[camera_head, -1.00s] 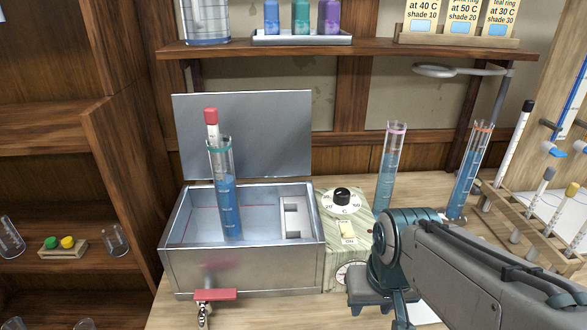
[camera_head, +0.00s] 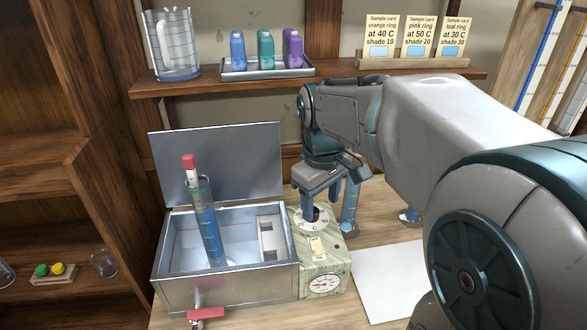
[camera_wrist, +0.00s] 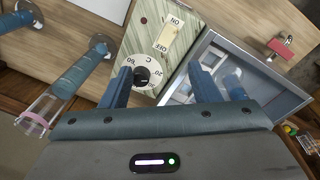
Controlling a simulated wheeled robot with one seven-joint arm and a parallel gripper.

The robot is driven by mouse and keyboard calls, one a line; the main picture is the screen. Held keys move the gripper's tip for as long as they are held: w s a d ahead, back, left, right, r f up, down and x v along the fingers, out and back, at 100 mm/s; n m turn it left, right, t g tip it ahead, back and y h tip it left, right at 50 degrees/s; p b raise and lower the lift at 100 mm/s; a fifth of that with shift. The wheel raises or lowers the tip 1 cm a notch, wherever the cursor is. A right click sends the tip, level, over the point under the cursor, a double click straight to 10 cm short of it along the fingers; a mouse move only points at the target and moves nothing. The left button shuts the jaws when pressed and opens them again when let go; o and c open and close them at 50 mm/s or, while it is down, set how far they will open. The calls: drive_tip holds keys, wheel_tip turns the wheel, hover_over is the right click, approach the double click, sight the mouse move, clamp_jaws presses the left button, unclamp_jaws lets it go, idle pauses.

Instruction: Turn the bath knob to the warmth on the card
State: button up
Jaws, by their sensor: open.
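The bath knob (camera_head: 313,213) is black on a white dial, on the green control box (camera_head: 325,262) right of the bath (camera_head: 225,290). In the wrist view the knob (camera_wrist: 142,75) lies between my fingers, nearer the left one; dial numbers show, but its exact setting is unclear. My gripper (camera_wrist: 160,75) is open and empty, above the dial; contact with the knob cannot be told. It also shows in the head view (camera_head: 320,200). The sample cards are orange ring 40 C (camera_head: 380,35), pink ring 50 C (camera_head: 419,36) and teal ring 30 C (camera_head: 453,37).
A cylinder (camera_head: 207,225) of blue liquid with a red-topped thermometer stands in the open bath. A pink-ringed cylinder (camera_wrist: 70,78) stands close beside the control box. The switch (camera_head: 317,246) is in front of the dial. A white sheet (camera_head: 385,285) lies right.

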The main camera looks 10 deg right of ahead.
drive_tip(key=w+r+n+g, duration=0.1)
drive_tip(key=w+r+n, duration=0.3)
drive_tip(key=w, duration=0.6)
drive_tip(key=shift+n+y, duration=0.4)
drive_tip(key=shift+n, duration=0.1)
drive_tip(key=f, duration=1.5)
drive_tip(key=shift+s+d, duration=0.25)
drive_tip(key=shift+d, duration=0.1)
drive_tip(key=c, duration=1)
